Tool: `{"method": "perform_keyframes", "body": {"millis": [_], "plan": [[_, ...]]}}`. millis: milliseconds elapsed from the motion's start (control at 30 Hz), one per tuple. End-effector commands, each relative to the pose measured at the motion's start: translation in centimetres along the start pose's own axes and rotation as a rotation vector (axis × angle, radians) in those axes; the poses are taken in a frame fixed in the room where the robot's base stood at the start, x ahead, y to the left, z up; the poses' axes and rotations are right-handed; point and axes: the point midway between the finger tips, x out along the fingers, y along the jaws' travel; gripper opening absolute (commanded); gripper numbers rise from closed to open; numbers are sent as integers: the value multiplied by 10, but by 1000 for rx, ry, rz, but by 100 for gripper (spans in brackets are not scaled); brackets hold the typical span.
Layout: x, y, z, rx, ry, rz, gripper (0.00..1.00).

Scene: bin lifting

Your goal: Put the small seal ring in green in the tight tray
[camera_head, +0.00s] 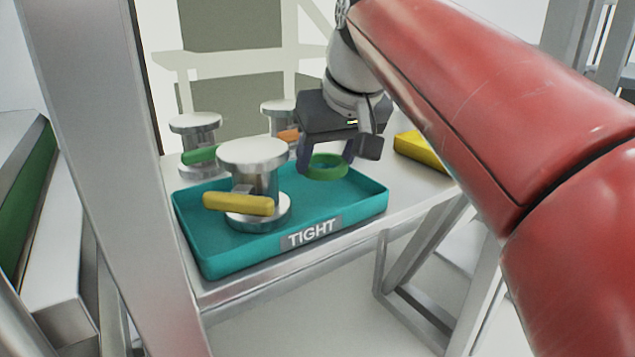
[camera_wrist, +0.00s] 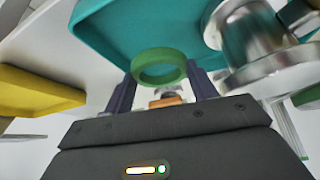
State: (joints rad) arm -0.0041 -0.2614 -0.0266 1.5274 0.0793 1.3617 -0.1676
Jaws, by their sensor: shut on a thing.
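The small green seal ring (camera_head: 326,167) is between the fingers of my gripper (camera_head: 325,163), which is shut on it. The ring also shows in the wrist view (camera_wrist: 159,67), between the two dark fingers of my gripper (camera_wrist: 160,85). In the head view the ring appears over the back right part of the teal tray (camera_head: 222,262), which is labelled TIGHT. Its height above the tray floor is hard to tell. The tray also shows in the wrist view (camera_wrist: 120,45). A metal spool-shaped part with a yellow piece (camera_head: 238,204) stands in the tray's left half.
Two more metal spool-shaped parts stand behind the tray, one with a green piece (camera_head: 200,155) and one with an orange piece (camera_head: 288,136). A yellow tray (camera_head: 420,150) lies to the right. A grey post (camera_head: 110,150) rises at the left. The tray's right half looks clear.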

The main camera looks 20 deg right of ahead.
Motion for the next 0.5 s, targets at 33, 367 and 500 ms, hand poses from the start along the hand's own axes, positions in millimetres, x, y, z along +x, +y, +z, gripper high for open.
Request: {"method": "perform_keyframes", "body": {"millis": [33, 367, 500], "plan": [[4, 0, 3, 0, 0, 0, 36], [33, 0, 19, 0, 1, 0, 35], [33, 0, 19, 0, 1, 0, 35]]}}
